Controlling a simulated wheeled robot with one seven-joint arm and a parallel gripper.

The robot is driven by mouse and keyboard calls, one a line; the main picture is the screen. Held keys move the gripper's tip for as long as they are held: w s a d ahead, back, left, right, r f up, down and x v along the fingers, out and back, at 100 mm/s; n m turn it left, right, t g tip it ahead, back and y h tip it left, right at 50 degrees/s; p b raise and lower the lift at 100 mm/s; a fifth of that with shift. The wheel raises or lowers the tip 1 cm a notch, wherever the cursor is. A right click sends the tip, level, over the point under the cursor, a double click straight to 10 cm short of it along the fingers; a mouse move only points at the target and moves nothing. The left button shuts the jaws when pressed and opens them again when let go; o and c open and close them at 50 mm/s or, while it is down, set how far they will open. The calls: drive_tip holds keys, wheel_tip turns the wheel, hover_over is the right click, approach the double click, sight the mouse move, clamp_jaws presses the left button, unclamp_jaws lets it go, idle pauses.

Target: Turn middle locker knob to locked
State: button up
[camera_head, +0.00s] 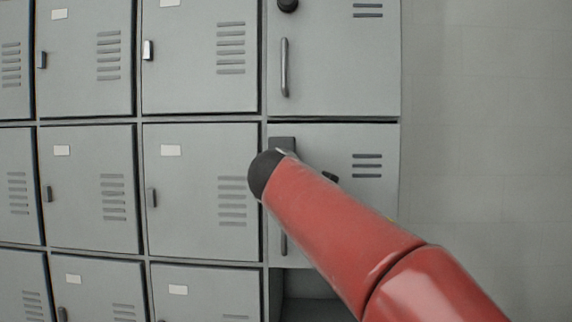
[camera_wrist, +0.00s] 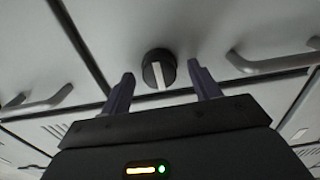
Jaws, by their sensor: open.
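The knob (camera_wrist: 158,68) is round and black with a pale pointer bar, and shows in the wrist view on a grey locker door. Its bar stands nearly upright in that picture, tilted slightly. My gripper (camera_wrist: 161,72) is open, with one dark finger on each side of the knob in the picture. I see no finger contact with the knob, and the exact depth gap cannot be told. In the head view my red arm covers much of the middle right-column locker door (camera_head: 340,138), and its knob is hidden.
The upper right locker has a black knob (camera_head: 288,5) and a bar handle (camera_head: 284,68). Smaller vented lockers (camera_head: 200,225) fill the left. Bar handles (camera_wrist: 275,64) and (camera_wrist: 40,102) show beside the gripper in the wrist view. A bare wall (camera_head: 485,110) lies right.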

drive_tip(key=s+b, duration=0.2)
drive_tip(key=s, duration=0.5)
drive_tip(key=shift+s, duration=0.4)
drive_tip(key=shift+a, duration=0.1)
